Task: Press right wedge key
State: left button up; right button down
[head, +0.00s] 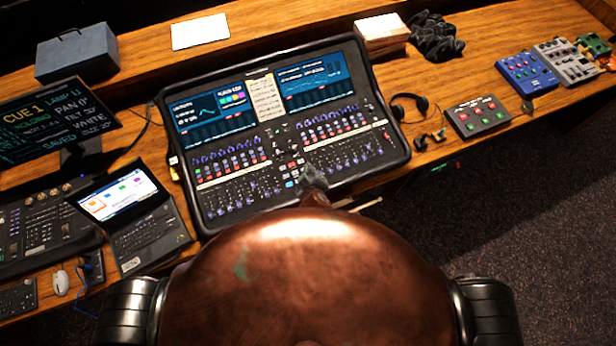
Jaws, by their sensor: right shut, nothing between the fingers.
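The mixing desk (378,172) is a large black console with two lit screens and rows of small knobs, keys and faders. Its middle column has small keys, a few of them lit (290,183). The labels are too small to read, so I cannot tell which is the right wedge key. My right gripper (313,178) is shut and empty over the lower middle of the desk, just right of the lit keys. It hides the keys beneath it, and I cannot tell whether it touches any. My left gripper is not in view.
A laptop (148,240) and a cue monitor (60,115) stand left of the desk. Headphones (408,106), a grey button box (478,117) and a blue box (526,74) lie to the right. A paper stack (382,32) is behind.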

jog(key=f+b, duration=0.5)
jog(key=shift+w, duration=0.3)
jog(key=f+b, duration=0.1)
jog(key=f, duration=0.1)
jog(key=b, duration=0.1)
jog(key=shift+w+a+f+b, duration=0.1)
jog(key=shift+w+f+b, duration=0.15)
jog(key=shift+f+b, duration=0.15)
jog(key=shift+f, duration=0.45)
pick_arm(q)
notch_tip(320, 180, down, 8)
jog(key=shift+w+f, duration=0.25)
pick_arm(e)
jog(key=shift+w+f, duration=0.1)
pick_arm(q)
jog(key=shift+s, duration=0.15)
jog(key=shift+b, duration=0.3)
pick_arm(e)
jog(key=shift+f, duration=0.1)
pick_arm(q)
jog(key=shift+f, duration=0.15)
pick_arm(e)
jog(key=shift+f, duration=0.3)
